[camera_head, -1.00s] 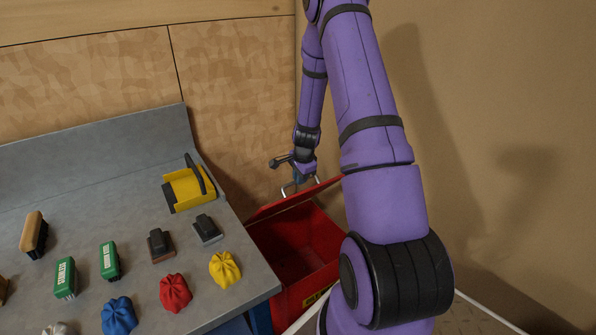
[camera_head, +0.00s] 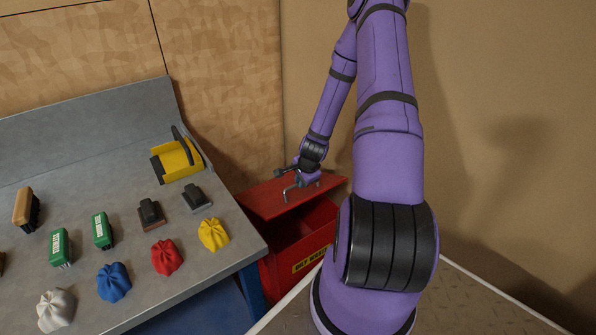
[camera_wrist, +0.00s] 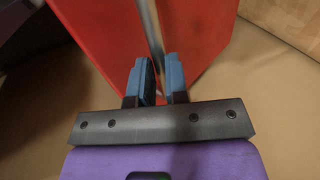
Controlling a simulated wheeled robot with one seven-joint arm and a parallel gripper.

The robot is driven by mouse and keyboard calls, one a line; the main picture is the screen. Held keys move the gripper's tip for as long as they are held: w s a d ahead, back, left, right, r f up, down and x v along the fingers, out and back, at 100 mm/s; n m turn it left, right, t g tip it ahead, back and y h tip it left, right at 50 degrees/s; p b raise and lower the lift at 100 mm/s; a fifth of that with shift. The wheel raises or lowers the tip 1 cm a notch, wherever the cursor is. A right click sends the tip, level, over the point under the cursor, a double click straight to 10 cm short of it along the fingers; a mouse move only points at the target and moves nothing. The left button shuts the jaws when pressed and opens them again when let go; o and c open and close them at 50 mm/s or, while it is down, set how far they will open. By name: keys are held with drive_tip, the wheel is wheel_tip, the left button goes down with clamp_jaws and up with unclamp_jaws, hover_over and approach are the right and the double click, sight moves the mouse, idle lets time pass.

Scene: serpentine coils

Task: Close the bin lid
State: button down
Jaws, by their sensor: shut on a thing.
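The red bin (camera_head: 284,277) stands on the floor at the right end of the workbench, with a yellow label on its front. Its red lid (camera_head: 262,200) is tilted partly open, and a dark gap shows between lid and bin. A silver bar handle (camera_head: 287,194) is on the lid's top face. My gripper (camera_head: 298,181) is at this handle, over the lid. In the wrist view, the blue fingers (camera_wrist: 158,78) are shut on the metal handle bar (camera_wrist: 151,28), with the red lid (camera_wrist: 100,35) behind. The exact contact is partly hidden by the fingers.
The grey workbench (camera_head: 120,285) at the left holds several cloth bundles, brushes, blocks and a yellow tool (camera_head: 178,160). Its right edge is close beside the bin. A wood-panelled wall (camera_head: 225,70) and a tan wall (camera_head: 510,90) meet behind the bin.

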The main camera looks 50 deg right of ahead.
sight(307, 194)
drive_tip(key=s+f, duration=0.1)
drive_tip(key=f, duration=0.1)
drive_tip(key=s+f, duration=0.2)
drive_tip(key=shift+a, duration=0.2)
drive_tip(key=c, duration=1.6)
unclamp_jaws()
drive_tip(key=shift+w+r, duration=0.1)
drive_tip(key=shift+r, duration=0.05)
drive_tip(key=o, duration=0.5)
drive_tip(key=v, duration=1)
drive_tip(key=shift+r, duration=0.4)
